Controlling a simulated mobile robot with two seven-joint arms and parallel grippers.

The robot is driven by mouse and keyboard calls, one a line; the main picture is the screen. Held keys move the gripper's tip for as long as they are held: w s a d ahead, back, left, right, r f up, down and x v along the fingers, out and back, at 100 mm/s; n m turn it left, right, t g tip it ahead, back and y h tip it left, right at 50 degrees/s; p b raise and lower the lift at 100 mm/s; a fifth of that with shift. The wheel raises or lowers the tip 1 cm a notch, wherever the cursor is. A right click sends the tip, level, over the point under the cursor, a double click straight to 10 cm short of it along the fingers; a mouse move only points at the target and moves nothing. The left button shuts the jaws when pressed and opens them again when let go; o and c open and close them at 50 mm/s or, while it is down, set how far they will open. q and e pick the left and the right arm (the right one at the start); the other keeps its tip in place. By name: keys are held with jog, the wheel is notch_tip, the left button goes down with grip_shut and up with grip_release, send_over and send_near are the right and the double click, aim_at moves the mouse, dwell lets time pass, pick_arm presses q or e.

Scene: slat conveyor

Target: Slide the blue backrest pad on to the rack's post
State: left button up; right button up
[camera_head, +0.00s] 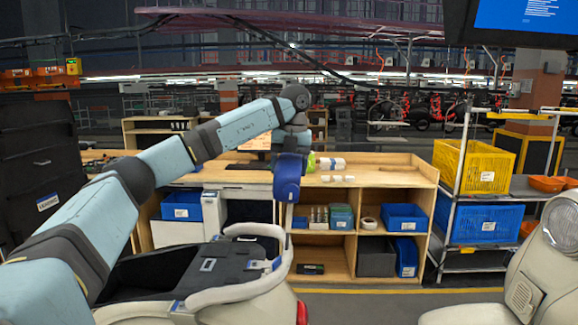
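The blue backrest pad (287,180) is upright near the middle of the camera_head view, at the end of my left arm. My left gripper (291,152) is at the pad's top and appears shut on it; its fingertips are largely hidden. A thin post (289,216) shows directly below the pad, above the pale curved rack (262,231) of a cream scooter. The pad's lower edge is at the post's top in the picture; whether the post is inside it, I cannot tell. My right gripper is not in view.
The scooter has a dark seat (190,270). Behind stands a wooden workbench (400,172) with blue bins (404,217). A metal shelf at right holds a yellow crate (474,166). Another cream vehicle with a round lamp (563,226) is at the right edge. Floor between them is clear.

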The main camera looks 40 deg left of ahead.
pick_arm(q)
jog(key=shift+f, duration=0.2)
dwell(0.4)
jog(key=shift+a+f+b, duration=0.1)
jog(key=shift+f+b, duration=0.6)
jog(key=shift+f, duration=0.55)
jog(key=shift+s+f, duration=0.1)
jog(key=shift+f, duration=0.1)
jog(key=shift+a+f+b, duration=0.1)
jog(key=shift+f+b, duration=0.6)
jog(key=shift+f, duration=0.65)
jog(key=shift+f, duration=0.1)
notch_tip(320, 180, down, 3)
jog(key=shift+s+r+b, duration=0.15)
jog(key=shift+b, duration=0.5)
jog(key=shift+a, duration=0.1)
jog(key=o, duration=1.2)
